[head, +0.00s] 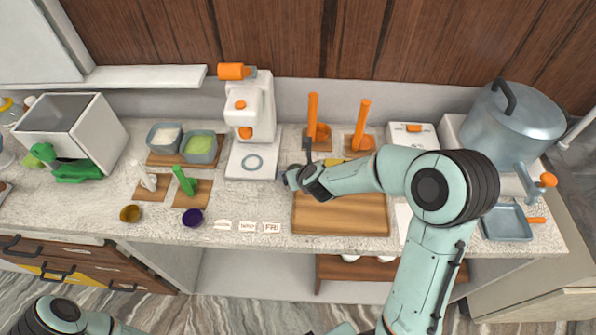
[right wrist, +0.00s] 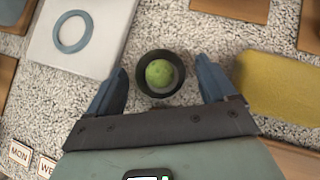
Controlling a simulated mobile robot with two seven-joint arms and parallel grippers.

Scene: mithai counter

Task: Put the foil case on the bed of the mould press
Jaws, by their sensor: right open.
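In the right wrist view a small dark round case (right wrist: 143,82) with a green ball (right wrist: 159,73) in it stands on the speckled counter; it looks like the foil case. My right gripper (right wrist: 163,70) is open, its fingers on either side of the case with gaps. In the head view the right gripper (head: 291,178) is beside the press base and hides the case. The white mould press (head: 240,103) stands at the back; its flat bed (head: 237,172) bears a grey-blue ring and is empty. The bed (right wrist: 98,18) also shows at upper left in the wrist view. My left gripper is out of view.
A wooden board (head: 340,215) lies right of the gripper, with a yellow cloth (right wrist: 283,82) close by. A big pot (head: 510,120) is at far right.

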